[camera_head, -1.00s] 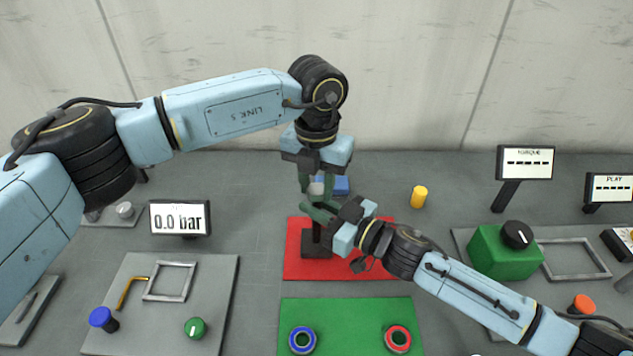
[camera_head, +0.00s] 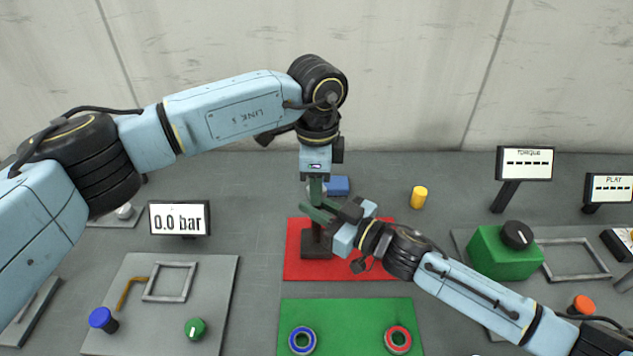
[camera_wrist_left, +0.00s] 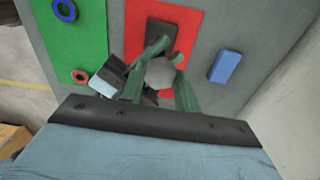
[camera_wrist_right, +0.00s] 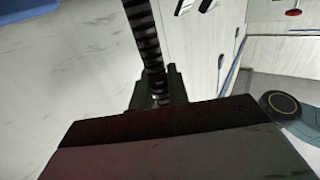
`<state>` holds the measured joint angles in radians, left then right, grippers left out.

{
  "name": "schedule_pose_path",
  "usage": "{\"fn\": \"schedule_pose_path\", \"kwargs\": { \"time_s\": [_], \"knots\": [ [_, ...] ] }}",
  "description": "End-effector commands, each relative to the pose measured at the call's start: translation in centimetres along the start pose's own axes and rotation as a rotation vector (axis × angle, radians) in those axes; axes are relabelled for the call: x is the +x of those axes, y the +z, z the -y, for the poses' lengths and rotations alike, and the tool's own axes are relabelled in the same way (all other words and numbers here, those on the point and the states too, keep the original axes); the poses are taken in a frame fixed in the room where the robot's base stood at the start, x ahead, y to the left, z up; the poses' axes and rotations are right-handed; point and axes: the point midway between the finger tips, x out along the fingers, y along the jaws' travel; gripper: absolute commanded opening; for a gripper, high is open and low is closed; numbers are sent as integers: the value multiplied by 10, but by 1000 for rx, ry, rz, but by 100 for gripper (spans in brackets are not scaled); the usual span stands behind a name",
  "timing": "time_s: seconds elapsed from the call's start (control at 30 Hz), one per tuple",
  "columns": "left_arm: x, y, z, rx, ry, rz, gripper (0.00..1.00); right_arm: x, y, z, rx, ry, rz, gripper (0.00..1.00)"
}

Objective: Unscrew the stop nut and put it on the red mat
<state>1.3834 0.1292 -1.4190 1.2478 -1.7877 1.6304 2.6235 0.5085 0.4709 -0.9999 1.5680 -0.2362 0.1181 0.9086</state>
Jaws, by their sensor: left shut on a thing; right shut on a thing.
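The screw jack's dark base (camera_head: 317,246) stands upright on the red mat (camera_head: 376,265). My left gripper (camera_head: 317,188) points down at the jack's top. In the left wrist view its green fingers are shut on a round grey piece (camera_wrist_left: 160,72), apparently the stop nut; the head view mostly hides it. My right gripper (camera_head: 320,213) comes in from the right, just below the left one, and is shut on the jack's upright part. In the right wrist view a dark threaded spindle (camera_wrist_right: 146,35) runs to the right fingers, whose exact contact is hidden.
A green mat (camera_head: 348,340) with a blue ring (camera_head: 302,341) and a red ring (camera_head: 398,339) lies in front. A blue block (camera_head: 339,186) and yellow cylinder (camera_head: 419,197) stand behind. A pressure display (camera_head: 180,218) is left, a green box (camera_head: 504,252) right.

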Motion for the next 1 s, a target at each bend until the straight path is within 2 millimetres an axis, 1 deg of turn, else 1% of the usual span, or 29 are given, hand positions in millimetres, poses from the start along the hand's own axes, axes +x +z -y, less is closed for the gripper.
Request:
{"fn": "schedule_pose_path", "kwargs": {
  "time_s": [0.03,0.1,0.2,0.27,0.4,0.63,0.67,0.7,0.8,1.0],
  "knots": [
    [0,0,1,-84,-2,-1,4,0,1,1,1,-2,2,0],
    [0,0,0,-196,0,0,4,0,1,1,1,-2,2,0],
    [0,0,1,-318,-1,-1,4,0,1,1,1,-2,1,0],
    [0,0,1,-365,-1,-1,4,0,1,1,1,-2,1,0],
    [0,1,1,-404,-2,1,4,0,1,1,1,-2,1,0],
    [-1,1,1,-403,-3,1,4,0,1,1,2,-3,1,0],
    [-1,1,1,-402,-3,1,36,0,1,1,2,-3,1,0],
    [0,1,1,-402,-3,1,41,0,1,1,2,-3,1,0],
    [0,1,1,-401,-2,1,53,0,1,1,2,-2,1,0],
    [0,1,0,-399,-1,1,53,0,1,1,2,-2,2,0]
  ]
}}
